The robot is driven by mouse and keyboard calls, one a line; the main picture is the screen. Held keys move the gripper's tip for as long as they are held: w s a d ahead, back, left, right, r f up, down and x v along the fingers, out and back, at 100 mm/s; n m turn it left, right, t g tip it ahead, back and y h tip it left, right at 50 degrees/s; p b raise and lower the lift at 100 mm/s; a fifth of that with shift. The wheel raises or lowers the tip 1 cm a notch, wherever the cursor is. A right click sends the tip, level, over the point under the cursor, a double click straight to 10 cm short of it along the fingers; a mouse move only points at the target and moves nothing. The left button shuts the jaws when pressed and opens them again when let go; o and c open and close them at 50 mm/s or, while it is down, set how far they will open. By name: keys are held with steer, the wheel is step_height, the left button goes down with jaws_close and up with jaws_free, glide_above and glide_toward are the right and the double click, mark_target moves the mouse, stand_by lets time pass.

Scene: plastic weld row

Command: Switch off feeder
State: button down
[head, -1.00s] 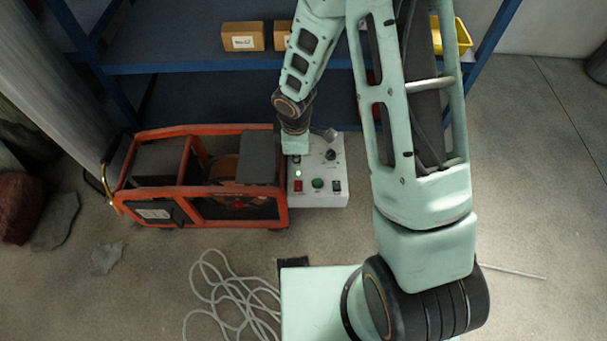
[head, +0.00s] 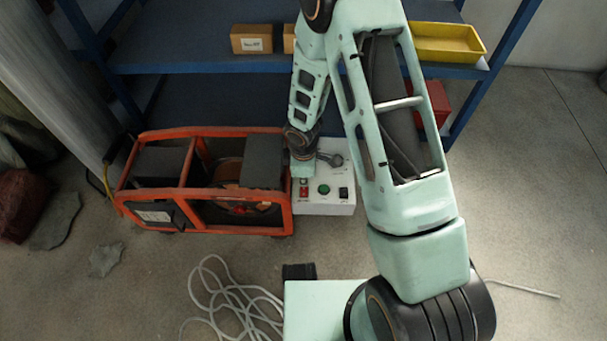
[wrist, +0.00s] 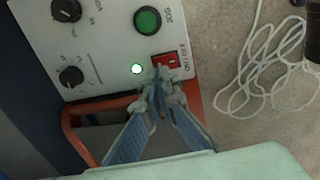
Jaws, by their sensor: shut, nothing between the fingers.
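The feeder is an orange-framed machine (head: 290,213) with a white control box (head: 335,208) at its right end. The box's red rocker switch (head: 304,192) also shows in the wrist view (wrist: 172,62), beside a lit green lamp (wrist: 137,69) and a green JOG button (wrist: 147,20). My gripper (wrist: 159,74) is shut and empty. Its tips are right at the red switch's lower left edge in the wrist view and cover that edge. I cannot tell whether they touch it.
A pale hose (head: 228,300) lies coiled on the floor. Blue shelving (head: 200,62) with boxes and a yellow tray (head: 447,43) stands behind.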

mark_target(304, 193)
steer(key=shift+w+f+b, duration=0.2)
steer(key=shift+f+b, duration=0.3)
steer(key=shift+f, duration=1.25)
steer(key=shift+w+f, duration=0.15)
steer(key=shift+f, duration=0.25)
steer(key=shift+s+b, duration=0.5)
steer(key=shift+s, duration=0.35)
steer(key=shift+r, duration=0.25)
